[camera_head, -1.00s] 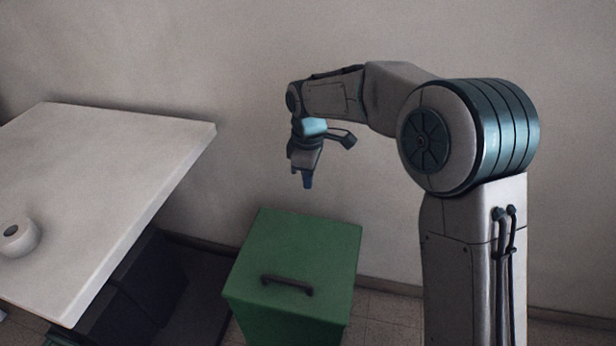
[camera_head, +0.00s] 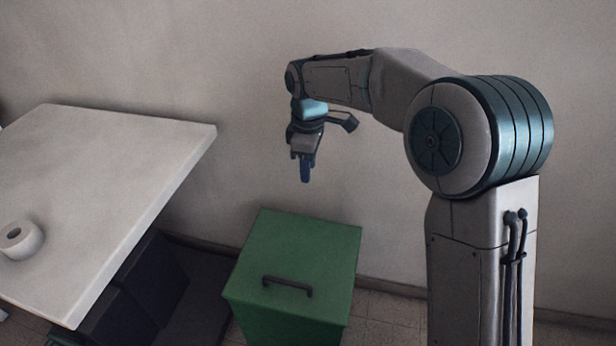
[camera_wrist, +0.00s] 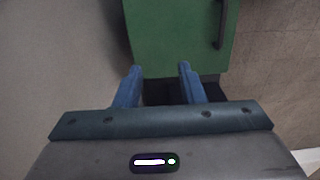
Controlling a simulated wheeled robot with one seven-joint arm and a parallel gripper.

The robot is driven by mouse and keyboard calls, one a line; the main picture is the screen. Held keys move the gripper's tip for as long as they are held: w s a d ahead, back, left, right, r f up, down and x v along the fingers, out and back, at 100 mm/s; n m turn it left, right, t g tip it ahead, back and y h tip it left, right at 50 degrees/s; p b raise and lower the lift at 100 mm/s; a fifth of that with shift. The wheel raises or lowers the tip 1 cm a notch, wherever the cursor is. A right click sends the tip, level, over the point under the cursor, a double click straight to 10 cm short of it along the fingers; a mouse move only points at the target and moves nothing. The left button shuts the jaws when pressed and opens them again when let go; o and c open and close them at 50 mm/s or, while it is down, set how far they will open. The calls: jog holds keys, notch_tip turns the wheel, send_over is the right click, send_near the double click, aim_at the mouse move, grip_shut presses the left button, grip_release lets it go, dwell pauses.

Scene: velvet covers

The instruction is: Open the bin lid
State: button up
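A green bin (camera_head: 290,325) stands on the floor right of the table, its flat green lid (camera_head: 305,245) closed. A dark bar handle (camera_head: 287,287) lies across the lid near its front edge. In the wrist view the green lid (camera_wrist: 175,40) fills the top middle, with the handle (camera_wrist: 221,25) at its right side. My gripper (camera_head: 304,178) hangs pointing down above the back of the lid, apart from it. In the wrist view its two blue fingers (camera_wrist: 160,72) are spread with nothing between them.
A white table (camera_head: 110,180) with a white roll (camera_head: 20,240) on it stands at the left. Dark boxes (camera_head: 150,280) sit under the table, left of the bin. A plain wall (camera_head: 230,60) runs behind the bin.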

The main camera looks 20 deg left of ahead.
notch_tip(320, 180, up, 9)
jog(key=p, duration=0.1)
jog(key=shift+p, duration=0.3)
jog(key=shift+w, duration=0.1)
